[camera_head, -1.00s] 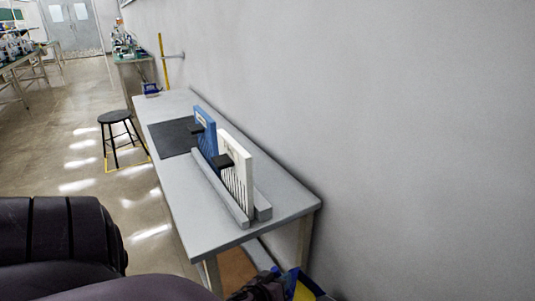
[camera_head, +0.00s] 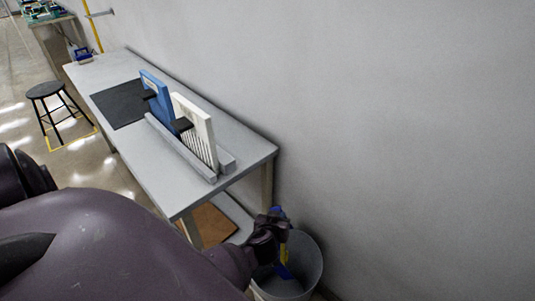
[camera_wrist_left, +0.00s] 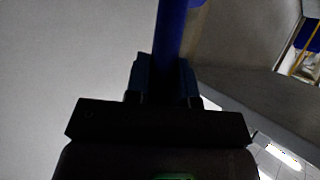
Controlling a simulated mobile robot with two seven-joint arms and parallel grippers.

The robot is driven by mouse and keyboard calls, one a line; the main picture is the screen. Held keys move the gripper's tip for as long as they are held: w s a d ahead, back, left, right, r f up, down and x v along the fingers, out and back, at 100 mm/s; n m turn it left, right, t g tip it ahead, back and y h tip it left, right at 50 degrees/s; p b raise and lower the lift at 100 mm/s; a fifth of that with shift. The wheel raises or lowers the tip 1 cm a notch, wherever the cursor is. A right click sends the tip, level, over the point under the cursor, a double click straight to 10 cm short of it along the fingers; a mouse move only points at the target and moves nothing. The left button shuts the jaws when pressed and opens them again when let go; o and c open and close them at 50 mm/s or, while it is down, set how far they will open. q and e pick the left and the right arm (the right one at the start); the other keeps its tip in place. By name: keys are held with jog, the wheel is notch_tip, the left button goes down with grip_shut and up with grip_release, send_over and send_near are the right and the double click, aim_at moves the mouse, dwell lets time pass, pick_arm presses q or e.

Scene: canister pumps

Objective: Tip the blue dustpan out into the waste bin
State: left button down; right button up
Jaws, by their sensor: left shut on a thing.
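My left gripper (camera_head: 268,232) is shut on the blue handle (camera_wrist_left: 174,35) of the dustpan, which stands up between the fingers in the left wrist view. In the head view, blue and yellow parts of the dustpan (camera_head: 283,271) show just right of the gripper, over or inside the mouth of the grey waste bin (camera_head: 316,268). The pan looks steeply tilted, but the gripper hides much of it. I cannot see any contents in the pan or bin. My right gripper is not in view.
A grey table (camera_head: 140,165) stands behind the bin, bearing a rack with a blue panel (camera_head: 158,98) and a white panel (camera_head: 197,128), and a black mat (camera_head: 118,104). A black stool (camera_head: 45,90) stands left. The grey wall is close on the right.

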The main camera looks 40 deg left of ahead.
pick_arm(q)
jog(key=shift+m+g+y, duration=0.6)
jog(key=shift+m+y, duration=0.1)
jog(key=shift+m, duration=0.1)
jog(key=w+d, duration=0.1)
jog(key=w+d+r+p, duration=0.1)
jog(key=w+d, duration=0.1)
jog(key=shift+d+r, duration=0.35)
dwell(0.4)
dwell(0.7)
